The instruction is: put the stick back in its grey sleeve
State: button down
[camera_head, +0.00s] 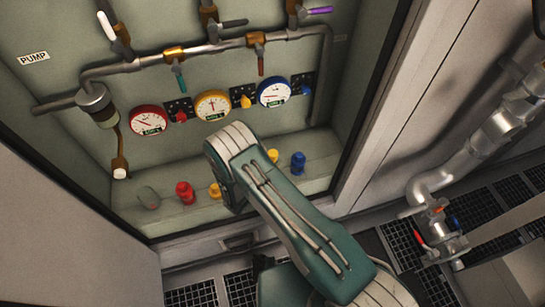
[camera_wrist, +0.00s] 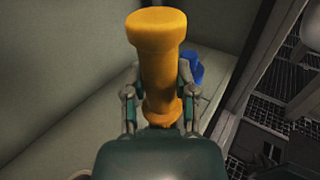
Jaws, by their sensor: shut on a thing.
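My gripper (camera_wrist: 160,108) is shut on a yellow stick-like piece (camera_wrist: 158,70) with a wide round top, in the wrist view. A finger is on each side of its narrower body. The piece stands upright in that picture, and its lower end is hidden by my gripper. In the head view my arm hides my fingers and the grip. A dull grey, rounded fitting (camera_head: 148,197) is at the left of the ledge; I cannot tell whether it is the grey sleeve. Yellow parts show on both sides of my arm, at left (camera_head: 215,190) and right (camera_head: 272,155).
A red fitting (camera_head: 185,192) and a blue fitting (camera_head: 298,163) stand on the ledge; blue also shows behind the yellow piece in the wrist view (camera_wrist: 191,69). Gauges (camera_head: 212,106) and pipes line the wall above. The bay's right frame (camera_head: 368,110) is close.

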jog(key=shift+f, duration=1.45)
jog(key=shift+f, duration=0.1)
jog(key=shift+f, duration=0.45)
jog(key=shift+c, duration=1.7)
grip_release()
